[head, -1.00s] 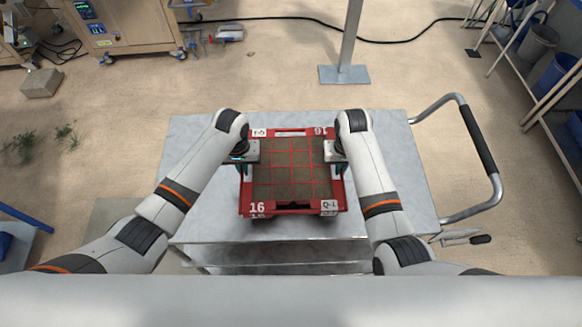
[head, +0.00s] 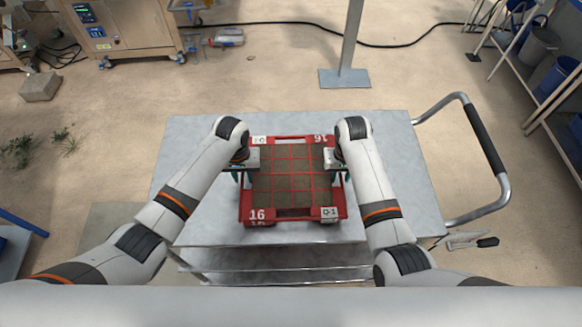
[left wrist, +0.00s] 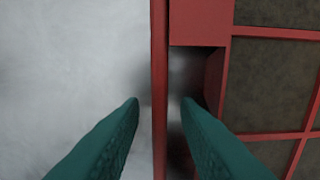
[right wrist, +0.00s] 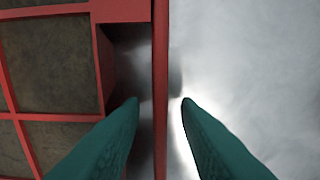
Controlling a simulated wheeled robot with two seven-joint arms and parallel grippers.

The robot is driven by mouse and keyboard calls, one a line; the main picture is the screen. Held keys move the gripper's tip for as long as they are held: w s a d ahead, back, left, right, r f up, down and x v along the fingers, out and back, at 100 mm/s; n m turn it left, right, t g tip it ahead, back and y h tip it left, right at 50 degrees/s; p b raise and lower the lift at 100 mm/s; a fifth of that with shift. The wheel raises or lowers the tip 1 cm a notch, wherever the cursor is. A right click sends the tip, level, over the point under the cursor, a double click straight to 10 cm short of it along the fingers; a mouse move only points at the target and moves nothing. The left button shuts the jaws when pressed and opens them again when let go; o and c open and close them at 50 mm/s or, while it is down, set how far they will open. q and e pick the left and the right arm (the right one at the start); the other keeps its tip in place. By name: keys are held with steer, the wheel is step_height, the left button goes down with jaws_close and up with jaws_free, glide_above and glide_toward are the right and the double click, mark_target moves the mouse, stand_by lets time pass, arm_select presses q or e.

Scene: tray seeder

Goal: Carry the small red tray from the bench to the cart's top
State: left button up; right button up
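The small red tray (head: 275,218) with a grid of brown cells rests on the cart's pale top (head: 400,170). My left gripper (head: 243,178) is at the tray's left side. In the left wrist view its teal fingers (left wrist: 160,100) stand apart, one on each side of the red rim (left wrist: 159,60), with gaps to it. My right gripper (head: 340,178) is at the right side. In the right wrist view its fingers (right wrist: 160,100) also straddle the rim (right wrist: 160,50) without pressing on it. The tray's underside is hidden.
The cart's bent handle (head: 485,145) sticks out at the right. A post on a grey base (head: 344,78) stands behind the cart. A rack with bins (head: 555,75) is at the far right. The cart top is clear around the tray.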

steer(key=shift+r, duration=0.25)
arm_select(q)
step_height(320, 180, up, 12)
arm_select(e)
step_height(320, 180, up, 12)
steer(key=shift+f, duration=0.25)
arm_select(q)
steer(key=shift+f, duration=0.1)
stand_by(0.5)
